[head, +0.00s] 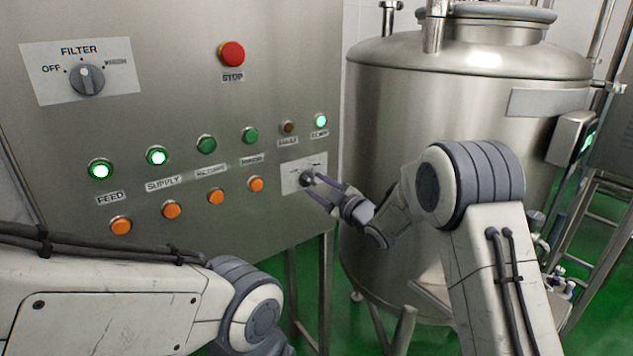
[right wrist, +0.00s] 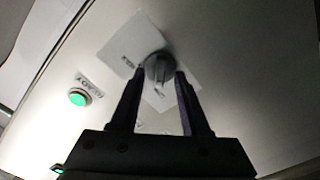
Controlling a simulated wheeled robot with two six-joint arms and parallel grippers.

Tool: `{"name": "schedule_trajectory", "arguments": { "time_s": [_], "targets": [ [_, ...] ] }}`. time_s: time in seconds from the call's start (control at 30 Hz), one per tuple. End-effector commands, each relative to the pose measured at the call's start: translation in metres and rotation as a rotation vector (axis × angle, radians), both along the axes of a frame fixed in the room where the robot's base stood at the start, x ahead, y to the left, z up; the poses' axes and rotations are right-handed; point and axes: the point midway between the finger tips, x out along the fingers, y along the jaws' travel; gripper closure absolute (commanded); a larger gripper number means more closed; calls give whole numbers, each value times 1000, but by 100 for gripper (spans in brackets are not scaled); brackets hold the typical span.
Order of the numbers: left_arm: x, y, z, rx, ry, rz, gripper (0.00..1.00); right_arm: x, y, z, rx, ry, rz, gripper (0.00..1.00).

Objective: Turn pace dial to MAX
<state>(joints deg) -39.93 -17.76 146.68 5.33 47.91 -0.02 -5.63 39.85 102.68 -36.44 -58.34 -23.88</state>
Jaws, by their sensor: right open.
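The pace dial (head: 306,179) is a small dark grey knob on a white plate at the lower right of the steel control panel. Its lettering is too small to read in the head view. In the right wrist view the dial (right wrist: 158,68) sits between the tips of my right gripper (right wrist: 160,75). The fingers of my right gripper (head: 312,187) are open, one on each side of the knob; I cannot tell whether they touch it. My left arm crosses the lower left of the head view, but its gripper is out of view.
The panel also holds a FILTER dial (head: 87,80), a red STOP button (head: 232,54), several green buttons, several orange buttons (head: 171,209) and a lit green lamp (head: 320,121). A large steel tank (head: 400,110) stands close to the right of the panel, behind my right arm.

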Motion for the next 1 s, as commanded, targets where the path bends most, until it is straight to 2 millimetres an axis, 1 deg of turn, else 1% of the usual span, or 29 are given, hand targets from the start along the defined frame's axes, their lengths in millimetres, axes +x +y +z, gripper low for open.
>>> {"name": "schedule_trajectory", "arguments": {
  "time_s": [0.13,0.37,0.4,0.47,0.5,0.53,0.83,1.0],
  "targets": [
    [0,0,3,0,0,0,50,6,6,0,1,1,1,54],
    [0,0,2,0,0,0,50,7,6,0,1,1,0,54],
    [0,0,2,0,0,0,50,7,6,0,1,1,0,58],
    [0,0,2,0,0,0,50,7,6,0,1,1,0,80],
    [0,0,2,0,0,0,50,7,5,0,1,1,0,96],
    [0,0,2,0,0,0,50,7,5,0,1,1,0,100],
    [0,0,2,0,0,0,50,7,5,0,11,8,0,100],
    [0,0,1,0,0,0,50,7,5,-1,55,40,0,100]
  ]
}}
